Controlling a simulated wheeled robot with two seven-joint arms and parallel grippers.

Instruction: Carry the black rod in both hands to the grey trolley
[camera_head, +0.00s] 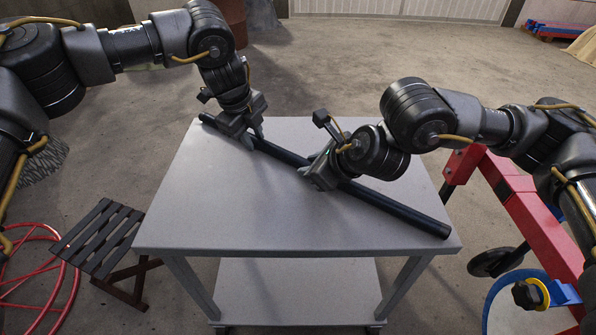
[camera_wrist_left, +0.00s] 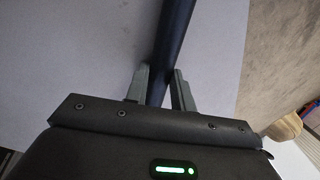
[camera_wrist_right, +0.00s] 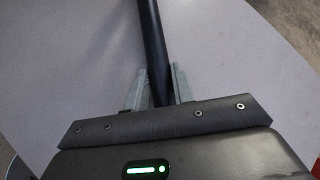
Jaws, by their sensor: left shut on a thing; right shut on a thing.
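The black rod (camera_head: 405,216) lies slantwise over the top of the grey trolley (camera_head: 190,220), from the far left corner to the near right edge. I cannot tell whether it touches the top. My left gripper (camera_head: 252,140) is shut on the rod near its far left end; the rod runs between its fingers in the left wrist view (camera_wrist_left: 162,80). My right gripper (camera_head: 318,180) is shut on the rod around its middle, and the rod also shows between the fingers in the right wrist view (camera_wrist_right: 155,60). The fingers hide short stretches of the rod.
A dark slatted stool (camera_head: 98,238) and a red hoop-like frame (camera_head: 35,285) stand left of the trolley. A red wheeled frame (camera_head: 525,210) and a blue-rimmed round thing (camera_head: 510,305) are at the right. The floor behind the trolley is mostly clear.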

